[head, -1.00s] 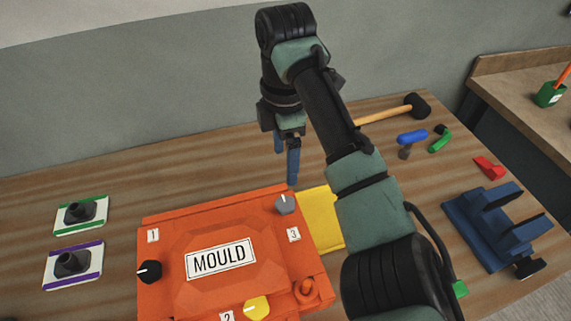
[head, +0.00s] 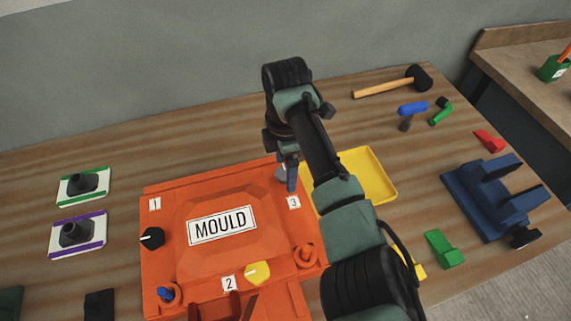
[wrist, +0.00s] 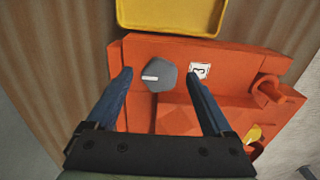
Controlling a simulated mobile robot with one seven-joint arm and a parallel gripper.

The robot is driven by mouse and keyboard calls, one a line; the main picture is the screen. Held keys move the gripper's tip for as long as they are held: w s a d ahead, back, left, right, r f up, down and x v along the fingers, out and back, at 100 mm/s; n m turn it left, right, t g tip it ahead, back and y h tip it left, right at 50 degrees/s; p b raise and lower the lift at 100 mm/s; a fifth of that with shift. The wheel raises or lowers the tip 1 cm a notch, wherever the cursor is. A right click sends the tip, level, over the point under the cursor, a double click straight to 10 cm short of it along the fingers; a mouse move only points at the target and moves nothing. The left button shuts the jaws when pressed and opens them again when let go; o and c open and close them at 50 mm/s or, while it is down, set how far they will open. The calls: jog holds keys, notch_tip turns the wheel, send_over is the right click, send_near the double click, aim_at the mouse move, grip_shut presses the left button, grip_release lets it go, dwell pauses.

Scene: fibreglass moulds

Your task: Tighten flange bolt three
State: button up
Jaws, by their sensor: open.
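The orange mould (head: 165,205) lies on the bench with numbered labels 1, 2 and 3. Bolt three is a grey knob (wrist: 160,77) with a white mark, beside the "3" label (wrist: 200,71). In the head view the grey knob (head: 281,174) is partly hidden by my gripper (head: 290,178). In the wrist view my gripper (wrist: 160,76) is open, with one blue finger on each side of the grey knob and gaps between them. I cannot tell whether the fingertips are level with it. A black knob (head: 152,238) stands by label 1 and a yellow knob (head: 258,272) by label 2.
A yellow tray (head: 378,180) lies right behind the mould, partly behind my arm. An orange ring-shaped fitting (head: 306,256) stands on the mould's right corner. A mallet (head: 390,87), blue-handled tool (head: 412,108) and blue vice (head: 485,205) are farther right.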

grip_shut()
dwell(0.4)
